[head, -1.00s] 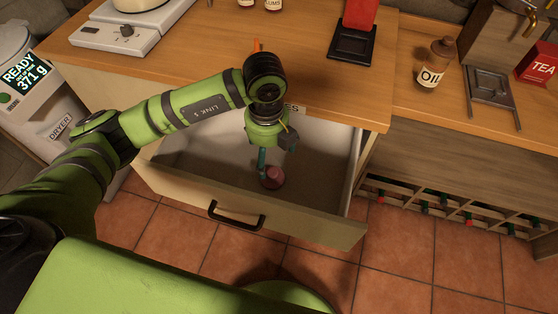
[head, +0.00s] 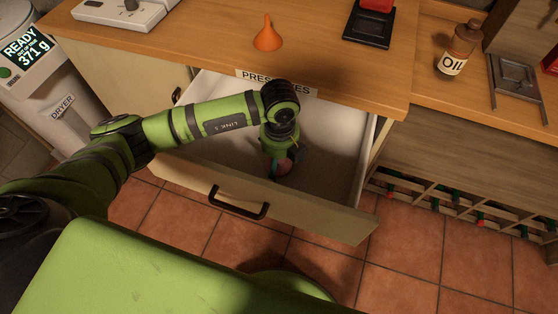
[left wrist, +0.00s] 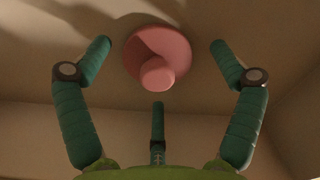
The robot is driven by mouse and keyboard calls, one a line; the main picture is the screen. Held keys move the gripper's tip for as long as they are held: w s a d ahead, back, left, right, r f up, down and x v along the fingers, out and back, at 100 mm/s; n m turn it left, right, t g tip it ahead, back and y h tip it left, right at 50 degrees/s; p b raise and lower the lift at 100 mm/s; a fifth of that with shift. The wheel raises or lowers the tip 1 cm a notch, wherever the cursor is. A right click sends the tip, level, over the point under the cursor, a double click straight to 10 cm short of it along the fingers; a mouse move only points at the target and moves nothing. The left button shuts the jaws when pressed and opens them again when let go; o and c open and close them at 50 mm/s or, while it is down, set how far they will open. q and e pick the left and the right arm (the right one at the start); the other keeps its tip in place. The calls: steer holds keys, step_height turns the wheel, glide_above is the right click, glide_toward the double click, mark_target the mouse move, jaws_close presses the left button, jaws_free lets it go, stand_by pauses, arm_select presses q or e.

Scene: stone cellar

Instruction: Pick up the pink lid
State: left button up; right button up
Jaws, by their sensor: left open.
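The pink lid (left wrist: 158,52) is a round disc with a knob, lying on the floor of the open drawer (head: 320,212). In the head view the lid (head: 285,166) is mostly hidden behind my left gripper (head: 277,172). My left gripper, reaching down inside the drawer, also shows in the left wrist view (left wrist: 160,68). Its three green fingers are spread open around the lid, with visible gaps on the left and right sides. The lid's knob points toward the wrist camera. My right gripper is not in view.
The drawer's front with its black handle (head: 238,202) and its side walls surround the gripper. The worktop (head: 200,60) overhangs the back of the drawer. An orange funnel (head: 268,36) and an oil bottle (head: 459,50) stand above. The rest of the drawer looks empty.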

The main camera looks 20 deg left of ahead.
arm_select(q)
steer(key=c, duration=1)
steer(key=shift+r, duration=0.1)
